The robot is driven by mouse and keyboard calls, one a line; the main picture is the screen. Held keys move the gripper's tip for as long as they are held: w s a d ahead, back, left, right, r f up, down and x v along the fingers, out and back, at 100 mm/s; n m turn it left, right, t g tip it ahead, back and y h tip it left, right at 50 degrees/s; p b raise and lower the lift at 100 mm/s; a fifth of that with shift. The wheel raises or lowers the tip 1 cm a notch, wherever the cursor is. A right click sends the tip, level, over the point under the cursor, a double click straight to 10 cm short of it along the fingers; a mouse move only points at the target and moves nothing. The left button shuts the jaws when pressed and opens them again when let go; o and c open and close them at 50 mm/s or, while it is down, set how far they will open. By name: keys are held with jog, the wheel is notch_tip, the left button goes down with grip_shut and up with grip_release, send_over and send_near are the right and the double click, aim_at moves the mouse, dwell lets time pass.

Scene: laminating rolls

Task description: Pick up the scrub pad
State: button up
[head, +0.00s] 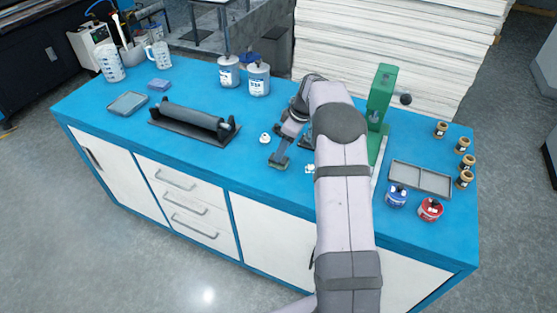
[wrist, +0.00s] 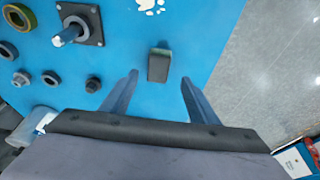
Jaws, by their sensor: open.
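A small dark block with a greenish top edge, which looks like the scrub pad (wrist: 158,66), lies on the blue bench top in the wrist view. It sits ahead of my gripper (wrist: 160,80), roughly midway between the two spread fingers. My gripper is open and nothing is held. I cannot tell whether the fingertips are level with the pad. In the head view my gripper (head: 280,160) is low over the middle of the bench near its front edge. I cannot make out the pad there, as my gripper and arm cover that area.
A black roller (head: 195,117) on a stand lies to the left, with a blue block (head: 159,85) behind it. A green press (head: 380,95) stands right of my arm. A peg on a square plate (wrist: 78,27) and several rings and nuts lie left in the wrist view.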

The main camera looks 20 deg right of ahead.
jog(key=shift+p+x, duration=1.55)
jog(key=shift+x, duration=1.25)
jog(key=shift+w, duration=0.15)
jog(key=c, duration=1.1)
